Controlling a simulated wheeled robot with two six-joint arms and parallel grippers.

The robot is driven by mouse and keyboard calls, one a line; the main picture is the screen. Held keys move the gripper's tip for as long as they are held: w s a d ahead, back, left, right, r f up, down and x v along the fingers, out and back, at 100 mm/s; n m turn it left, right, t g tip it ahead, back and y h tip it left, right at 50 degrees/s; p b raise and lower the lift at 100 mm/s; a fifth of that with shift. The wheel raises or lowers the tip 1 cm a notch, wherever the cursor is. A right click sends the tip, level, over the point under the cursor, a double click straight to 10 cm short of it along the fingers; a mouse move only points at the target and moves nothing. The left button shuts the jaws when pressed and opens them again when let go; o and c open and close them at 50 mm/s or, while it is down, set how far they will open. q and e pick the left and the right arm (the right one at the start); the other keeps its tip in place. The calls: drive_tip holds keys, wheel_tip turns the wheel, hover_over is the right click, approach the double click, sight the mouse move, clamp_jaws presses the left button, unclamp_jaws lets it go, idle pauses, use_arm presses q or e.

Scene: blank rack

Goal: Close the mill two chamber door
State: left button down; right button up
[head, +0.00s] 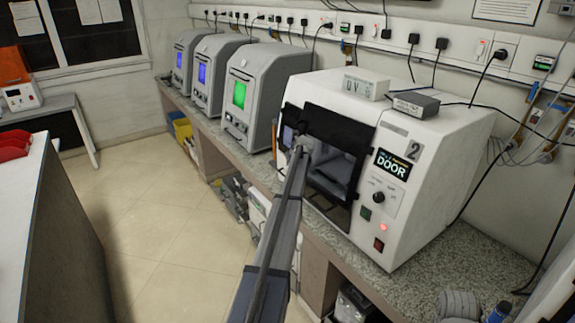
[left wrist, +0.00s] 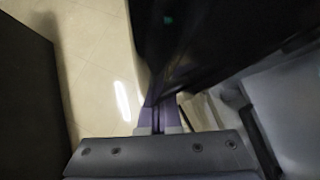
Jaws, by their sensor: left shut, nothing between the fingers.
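Mill two (head: 440,190) is the large white machine marked 2, and its small display reads DOOR. Its chamber front has a dark frame (head: 345,130), and a grey interior (head: 338,170) shows through it, so the chamber stands at least partly open. A dark panel (head: 290,125), seemingly the door, shows at the left of the opening. My left gripper (head: 303,146) is shut and empty in front of the chamber, by this panel. In the left wrist view its fingers (left wrist: 159,116) are together, close to a dark panel (left wrist: 190,50); contact cannot be told. My right gripper is out of view.
Several grey-white machines with lit screens (head: 240,93) stand left along the bench (head: 430,275). Two small boxes (head: 415,104) sit on mill two. Cables hang along the wall at right. A white counter (head: 30,215) stands at left, with clear floor (head: 165,220) between.

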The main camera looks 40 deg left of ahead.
use_arm(q)
drive_tip(key=shift+w, duration=0.1)
idle(0.5)
drive_tip(key=p+v, duration=0.5)
drive_tip(key=v, duration=0.3)
drive_tip(key=shift+p, duration=0.35)
